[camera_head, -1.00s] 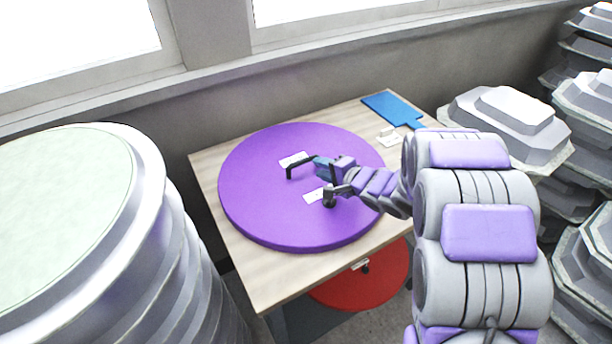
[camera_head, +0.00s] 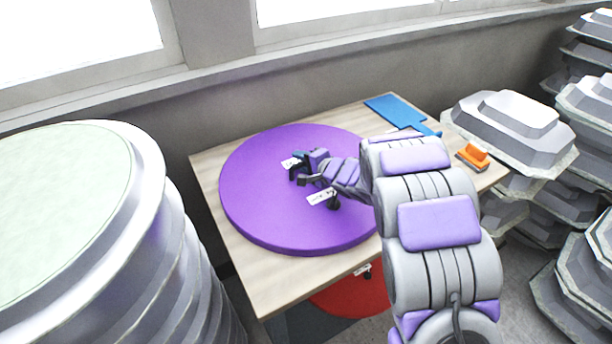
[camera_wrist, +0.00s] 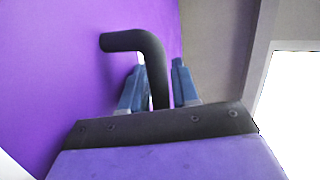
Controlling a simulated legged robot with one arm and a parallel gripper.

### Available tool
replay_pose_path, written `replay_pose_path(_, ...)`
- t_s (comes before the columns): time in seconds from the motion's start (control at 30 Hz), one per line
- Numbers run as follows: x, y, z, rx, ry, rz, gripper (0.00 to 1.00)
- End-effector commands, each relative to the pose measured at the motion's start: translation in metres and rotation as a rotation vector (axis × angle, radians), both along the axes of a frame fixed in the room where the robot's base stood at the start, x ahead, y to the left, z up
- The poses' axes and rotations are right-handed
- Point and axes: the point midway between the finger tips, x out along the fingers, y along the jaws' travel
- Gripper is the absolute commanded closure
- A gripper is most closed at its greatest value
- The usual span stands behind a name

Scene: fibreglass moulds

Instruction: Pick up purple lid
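The purple lid (camera_head: 265,215) is a large round disc lying flat on a wooden table. A black bar handle (camera_wrist: 150,48) stands up near its middle, with white labels beside its ends. My gripper (camera_head: 304,170) is over the lid at this handle. In the wrist view, the handle passes between the two blue fingers of my gripper (camera_wrist: 157,85). A narrow gap shows between the handle and the right finger, so the fingers look open around it. In the head view, my gripper hides the middle of the handle.
The wooden table (camera_head: 258,285) also holds a blue paddle-shaped piece (camera_head: 396,110) and an orange object (camera_head: 474,154) on the right. A red disc (camera_head: 350,298) is below the table. Large mould stacks stand left (camera_head: 180,230) and right (camera_head: 520,125). A wall and windows are behind.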

Motion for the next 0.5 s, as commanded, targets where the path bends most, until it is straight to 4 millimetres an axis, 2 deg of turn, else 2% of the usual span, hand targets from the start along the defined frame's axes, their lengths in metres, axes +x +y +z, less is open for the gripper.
replay_pose_path(0.1,-0.0006,-0.0003,0.0001,0.0,0.001,0.001,0.71)
replay_pose_path(0.4,-0.0007,-0.0024,0.0002,0.001,0.001,0.0,0.99)
replay_pose_path(0.5,-0.0005,-0.0024,0.0001,0.0,0.001,-0.001,1.0)
